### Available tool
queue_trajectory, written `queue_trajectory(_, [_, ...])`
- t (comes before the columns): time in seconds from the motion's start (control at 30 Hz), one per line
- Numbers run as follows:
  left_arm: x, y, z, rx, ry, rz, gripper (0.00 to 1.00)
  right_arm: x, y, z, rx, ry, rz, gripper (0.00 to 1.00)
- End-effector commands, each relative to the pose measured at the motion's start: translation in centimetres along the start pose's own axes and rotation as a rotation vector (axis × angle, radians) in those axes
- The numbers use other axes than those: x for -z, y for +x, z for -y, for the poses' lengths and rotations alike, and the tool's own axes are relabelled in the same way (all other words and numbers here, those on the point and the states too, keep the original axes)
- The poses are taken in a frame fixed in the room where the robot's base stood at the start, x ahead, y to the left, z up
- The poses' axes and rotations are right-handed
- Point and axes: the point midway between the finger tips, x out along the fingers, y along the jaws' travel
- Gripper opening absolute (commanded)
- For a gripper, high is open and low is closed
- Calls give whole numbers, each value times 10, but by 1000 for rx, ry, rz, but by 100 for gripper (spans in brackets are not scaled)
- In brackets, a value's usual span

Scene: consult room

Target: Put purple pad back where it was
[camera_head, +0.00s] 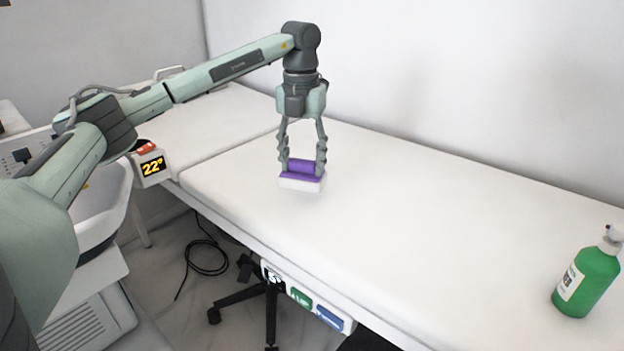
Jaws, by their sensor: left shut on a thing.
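The purple pad (301,167) has a purple top and a white lower part. My left gripper (303,165) points down and is shut on the pad, one finger at each end. The pad is at the white exam table (390,220), over its left middle part. I cannot tell whether its underside touches the table or hangs just above it. My right gripper is not in view.
A green bottle (586,278) stands at the table's right end. A black cable (206,258) lies on the floor. Much of the table is clear.

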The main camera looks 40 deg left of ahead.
Motion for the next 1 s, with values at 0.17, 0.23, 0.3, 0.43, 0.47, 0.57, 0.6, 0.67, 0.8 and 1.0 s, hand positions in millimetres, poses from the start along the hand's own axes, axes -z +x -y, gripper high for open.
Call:
queue_trajectory(0.17, [-20, 14, 15, 0, -1, -1, 28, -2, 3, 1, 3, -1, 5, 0])
queue_trajectory(0.23, [-23, 17, 16, -1, -2, 0, 28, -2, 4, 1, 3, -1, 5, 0])
queue_trajectory(0.3, [-24, 21, 17, -2, -1, 0, 28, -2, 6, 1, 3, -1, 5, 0])
queue_trajectory(0.43, [-23, 36, 16, -3, -2, -3, 28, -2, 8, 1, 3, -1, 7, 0])
queue_trajectory(0.47, [-23, 41, 16, -2, -2, -3, 28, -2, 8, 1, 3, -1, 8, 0])
queue_trajectory(0.57, [-23, 55, 16, -2, -2, -2, 28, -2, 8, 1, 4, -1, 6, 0])
queue_trajectory(0.6, [-23, 58, 16, -1, -2, -1, 28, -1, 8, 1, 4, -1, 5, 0])
queue_trajectory(0.67, [-24, 58, 16, -1, -2, 0, 28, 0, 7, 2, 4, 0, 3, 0])
queue_trajectory(0.8, [-24, 58, 16, -1, -2, 0, 28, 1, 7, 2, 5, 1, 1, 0])
queue_trajectory(1.0, [-24, 61, 16, -1, -2, 0, 56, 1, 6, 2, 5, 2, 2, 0])
